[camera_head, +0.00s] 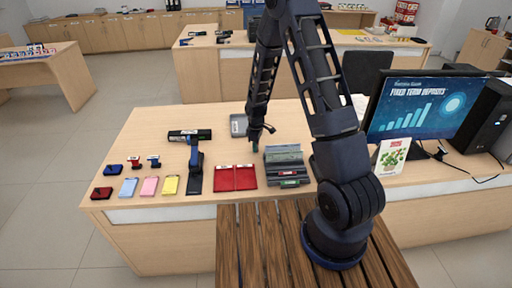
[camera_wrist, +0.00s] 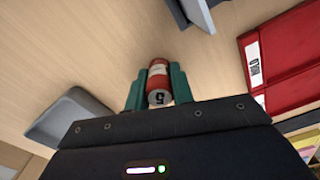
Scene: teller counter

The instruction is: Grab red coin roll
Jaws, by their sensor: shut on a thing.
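The red coin roll (camera_wrist: 158,71) shows in the wrist view, a small red cylinder with a pale band and a "5" on its near end. My gripper (camera_wrist: 158,86) has its two green fingers on either side of the roll, shut on it. In the head view my gripper (camera_head: 256,147) is low over the counter, behind the grey organiser and right of the grey tray. I cannot make out the roll there, and the gap below it is unclear.
A red folder (camera_head: 236,178) and a grey organiser (camera_head: 287,175) stand in front of my gripper. A grey tray (camera_head: 239,125) is close on its left. A monitor (camera_head: 421,105) stands at the right. Colored pads and stamps lie at the left of the counter (camera_head: 145,123).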

